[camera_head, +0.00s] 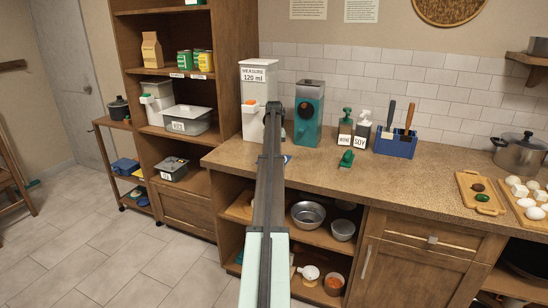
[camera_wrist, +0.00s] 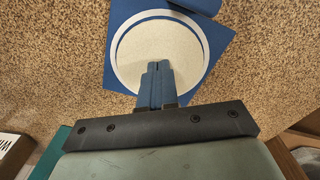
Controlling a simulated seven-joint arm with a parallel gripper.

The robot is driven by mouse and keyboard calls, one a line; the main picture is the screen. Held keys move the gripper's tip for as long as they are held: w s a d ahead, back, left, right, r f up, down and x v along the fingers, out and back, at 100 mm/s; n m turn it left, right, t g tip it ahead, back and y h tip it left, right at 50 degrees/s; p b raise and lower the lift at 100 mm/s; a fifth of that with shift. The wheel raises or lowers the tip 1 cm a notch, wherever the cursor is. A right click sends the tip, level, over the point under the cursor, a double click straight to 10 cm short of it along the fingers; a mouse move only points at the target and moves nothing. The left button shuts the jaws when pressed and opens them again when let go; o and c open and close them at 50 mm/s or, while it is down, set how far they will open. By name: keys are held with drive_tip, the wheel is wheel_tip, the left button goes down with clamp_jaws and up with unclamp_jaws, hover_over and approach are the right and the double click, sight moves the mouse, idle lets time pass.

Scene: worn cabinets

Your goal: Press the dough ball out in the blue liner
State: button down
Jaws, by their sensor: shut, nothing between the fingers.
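The blue liner (camera_wrist: 121,78) lies flat on the speckled counter in the wrist view, with a white ring on it. A pale, flat round (camera_wrist: 150,42), which looks like the dough spread thin, fills the inside of the ring; no raised ball shows. My gripper (camera_wrist: 158,68) is shut and empty, its blue fingertips over the near part of the round. I cannot tell whether they touch it.
A blue piece (camera_wrist: 195,5) lies at the liner's far edge. Behind my arm stand a white measure dispenser (camera_head: 252,120) and a teal dispenser (camera_head: 308,115).

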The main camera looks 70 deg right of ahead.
drive_tip(key=shift+r, duration=0.15)
wheel_tip(320, 180, up, 8)
idle(1.4)
idle(0.3)
